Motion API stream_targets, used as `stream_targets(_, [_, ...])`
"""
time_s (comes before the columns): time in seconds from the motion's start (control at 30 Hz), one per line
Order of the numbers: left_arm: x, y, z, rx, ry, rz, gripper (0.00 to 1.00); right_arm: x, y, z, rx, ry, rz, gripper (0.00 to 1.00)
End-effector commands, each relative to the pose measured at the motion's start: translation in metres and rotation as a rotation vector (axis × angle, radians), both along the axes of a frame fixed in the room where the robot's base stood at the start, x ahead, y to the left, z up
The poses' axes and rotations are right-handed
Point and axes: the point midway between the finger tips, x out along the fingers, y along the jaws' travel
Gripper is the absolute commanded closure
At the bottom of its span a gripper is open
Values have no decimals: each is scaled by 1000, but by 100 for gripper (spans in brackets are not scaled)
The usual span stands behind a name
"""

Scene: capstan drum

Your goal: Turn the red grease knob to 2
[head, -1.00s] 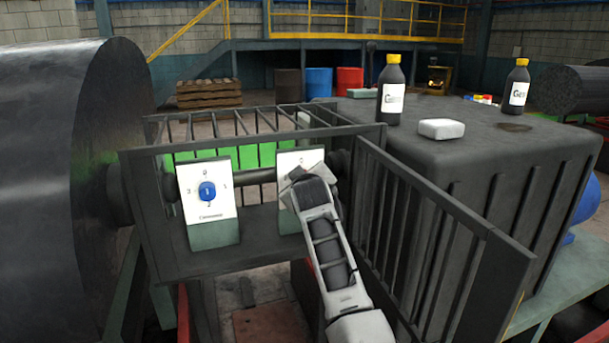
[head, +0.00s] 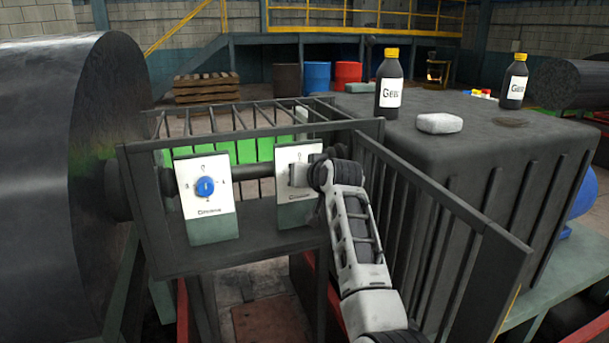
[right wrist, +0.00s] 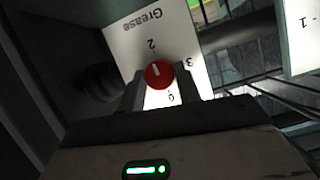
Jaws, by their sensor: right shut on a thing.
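The red grease knob (right wrist: 159,74) sits on a white panel (right wrist: 125,40) marked Grease, seen upside down in the right wrist view. My right gripper (right wrist: 162,88) is shut on the knob, one finger on each side. A short white mark on the knob points roughly toward the 2, beside the word Grease. In the head view the grease panel (head: 295,208) is the right one of two, and my right gripper (head: 302,174) hides its knob. My left gripper is not in view.
A second panel (head: 208,222) with a blue knob (head: 205,187) stands to the left. A dark railing (head: 440,220) runs close on the right of my arm. A large dark drum (head: 70,170) fills the left. Bottles and a white block (head: 439,123) stand on the dark housing.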

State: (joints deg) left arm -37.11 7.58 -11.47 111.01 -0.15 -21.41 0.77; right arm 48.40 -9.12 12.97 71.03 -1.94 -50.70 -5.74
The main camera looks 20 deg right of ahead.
Motion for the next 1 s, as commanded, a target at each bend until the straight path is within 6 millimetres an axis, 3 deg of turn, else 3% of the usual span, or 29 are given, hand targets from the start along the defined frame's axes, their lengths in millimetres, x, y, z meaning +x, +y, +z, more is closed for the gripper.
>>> stream_targets(0.6, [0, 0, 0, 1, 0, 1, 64, 0, -1, 1, 46, 0, -1, 90])
stream_targets(0.63, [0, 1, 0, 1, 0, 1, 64, 0, -1, 1, 46, 0, -1, 64])
stream_targets(0.7, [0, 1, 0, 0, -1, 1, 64, 0, -1, 1, 46, 0, -1, 45])
stream_targets(1.0, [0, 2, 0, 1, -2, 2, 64, 0, -1, 1, 45, 0, 0, 45])
